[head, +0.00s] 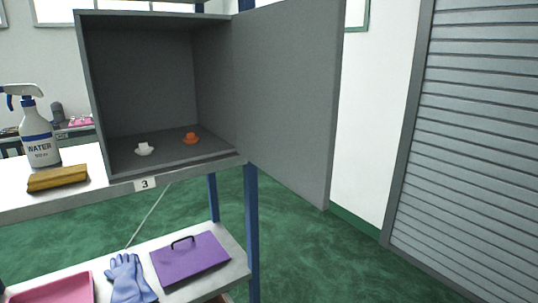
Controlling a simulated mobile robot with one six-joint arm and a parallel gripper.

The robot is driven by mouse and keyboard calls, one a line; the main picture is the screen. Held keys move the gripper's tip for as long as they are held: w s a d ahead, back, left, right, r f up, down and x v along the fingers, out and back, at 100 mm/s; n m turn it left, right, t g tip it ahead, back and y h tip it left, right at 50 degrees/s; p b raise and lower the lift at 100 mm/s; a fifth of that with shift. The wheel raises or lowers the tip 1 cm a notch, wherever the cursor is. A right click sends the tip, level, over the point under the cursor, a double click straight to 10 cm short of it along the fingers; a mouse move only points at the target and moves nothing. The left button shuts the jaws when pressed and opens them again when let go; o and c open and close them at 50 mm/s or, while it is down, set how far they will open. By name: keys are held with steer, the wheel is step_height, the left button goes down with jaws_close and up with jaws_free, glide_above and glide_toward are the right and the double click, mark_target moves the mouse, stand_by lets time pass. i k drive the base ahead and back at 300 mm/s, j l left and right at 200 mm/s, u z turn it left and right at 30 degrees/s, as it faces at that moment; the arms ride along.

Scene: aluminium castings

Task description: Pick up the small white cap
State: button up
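The small white cap (144,149) sits on the floor of an open grey cabinet (170,163), near its front left. A similar orange cap (191,138) sits to its right and a little farther back, apart from it. My gripper is not in view.
The cabinet door (285,100) stands open to the right. A purple case (190,258), blue gloves (130,279) and a pink tray (52,289) lie on the lower shelf.

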mark_target(143, 150)
steer(key=i+l+u, duration=0.25)
steer(key=u, duration=0.15)
steer(key=i+l+u, duration=0.15)
steer(key=l+u, duration=0.25)
steer(key=i+l+u, duration=0.1)
steer(key=l+u, duration=0.3)
steer(key=l, duration=0.2)
steer(key=l+u, duration=0.85)
steer(key=l, duration=0.15)
steer(key=i+j+z, duration=0.2)
steer(key=j, duration=0.25)
steer(key=j+z, duration=0.2)
steer(key=j, duration=0.3)
